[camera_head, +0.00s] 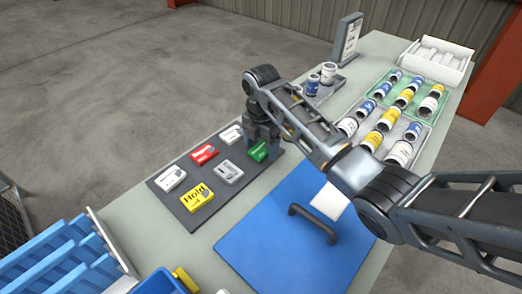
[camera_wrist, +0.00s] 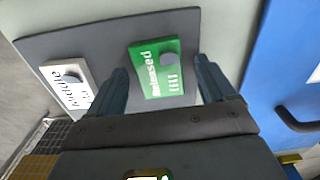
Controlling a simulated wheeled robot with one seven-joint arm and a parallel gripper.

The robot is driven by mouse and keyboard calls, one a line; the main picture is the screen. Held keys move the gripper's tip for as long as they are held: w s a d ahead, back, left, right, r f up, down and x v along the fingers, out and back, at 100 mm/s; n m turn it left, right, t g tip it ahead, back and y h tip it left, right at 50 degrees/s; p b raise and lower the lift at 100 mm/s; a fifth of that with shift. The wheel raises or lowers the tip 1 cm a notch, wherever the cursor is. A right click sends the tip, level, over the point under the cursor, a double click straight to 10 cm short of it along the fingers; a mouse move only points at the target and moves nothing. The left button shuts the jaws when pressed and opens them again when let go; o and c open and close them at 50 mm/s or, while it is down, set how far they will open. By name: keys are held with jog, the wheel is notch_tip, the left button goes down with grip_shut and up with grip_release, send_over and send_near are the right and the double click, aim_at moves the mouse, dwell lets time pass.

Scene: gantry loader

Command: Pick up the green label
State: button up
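The green label (camera_head: 259,152) lies at the right end of the dark grey mat (camera_head: 182,210). In the wrist view the green label (camera_wrist: 156,72) shows the word "Released" and has a grey round knob on it. My gripper (camera_head: 262,138) is just above and behind the label in the head view, pointing down. In the wrist view my gripper (camera_wrist: 160,75) is open, with one finger on each side of the label. I cannot tell how far above it the fingertips are. Nothing is held.
Other labels share the mat: a red one (camera_head: 204,153), a yellow "Hold" one (camera_head: 196,198), a grey one (camera_head: 228,171) and white ones (camera_head: 170,178). A blue panel with a handle (camera_head: 312,224) lies to the right. Trays of jars (camera_head: 385,138) stand further back.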

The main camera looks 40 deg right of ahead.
jog(key=c, duration=1.1)
jog(key=shift+r, duration=0.1)
